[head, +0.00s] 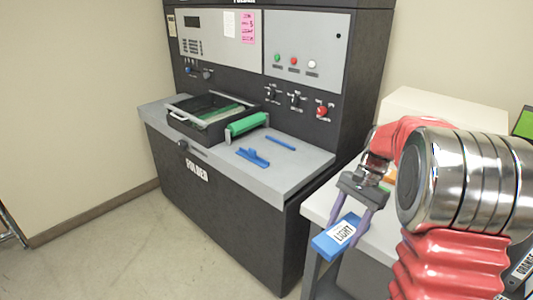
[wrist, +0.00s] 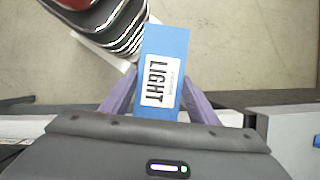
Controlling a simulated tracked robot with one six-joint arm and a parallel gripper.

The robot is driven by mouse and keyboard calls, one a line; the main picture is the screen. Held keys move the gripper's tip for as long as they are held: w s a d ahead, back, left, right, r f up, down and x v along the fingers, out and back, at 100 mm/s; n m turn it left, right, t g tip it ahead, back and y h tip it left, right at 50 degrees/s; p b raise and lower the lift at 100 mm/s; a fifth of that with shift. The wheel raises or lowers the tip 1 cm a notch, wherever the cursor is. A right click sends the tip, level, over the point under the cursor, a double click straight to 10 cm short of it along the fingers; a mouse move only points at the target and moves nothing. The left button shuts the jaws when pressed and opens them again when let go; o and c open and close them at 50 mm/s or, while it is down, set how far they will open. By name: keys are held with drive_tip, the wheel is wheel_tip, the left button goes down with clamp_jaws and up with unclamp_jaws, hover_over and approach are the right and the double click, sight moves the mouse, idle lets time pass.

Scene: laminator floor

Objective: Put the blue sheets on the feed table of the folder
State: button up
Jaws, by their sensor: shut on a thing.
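My gripper (head: 350,213) is shut on a flat blue block (head: 329,243) with a white label reading LIGHT, which looks like the blue sheets. The wrist view shows the block (wrist: 174,50) between the two purple fingers. It is held in the air in front of the white side table. The folder (head: 215,215), a dark machine marked FOLDER, stands to the left. Its grey top (head: 305,158) carries a black-framed tray (head: 180,117) with green inside, which may be the feed table. The gripper is right of and nearer than this top.
A green roller (head: 247,124), a blue tool (head: 252,157) and a blue bar (head: 280,143) lie on the grey top. The top's front right part is bare. A white side table (head: 318,207) stands at the right. Floor (head: 130,245) at front left is clear.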

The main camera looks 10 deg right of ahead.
drive_tip(key=w+a+f+n+g+h, duration=0.1)
drive_tip(key=w+a+f+n+h, duration=0.1)
drive_tip(key=a+n, duration=0.4)
drive_tip(key=w+a+f+n+g+h, duration=0.1)
drive_tip(key=w+a+f+n, duration=0.4)
drive_tip(key=a, duration=0.3)
drive_tip(key=shift+w+n+h, duration=0.4)
drive_tip(key=shift+w+n, duration=0.3)
drive_tip(key=shift+w, duration=0.15)
drive_tip(key=shift+s+a, duration=0.1)
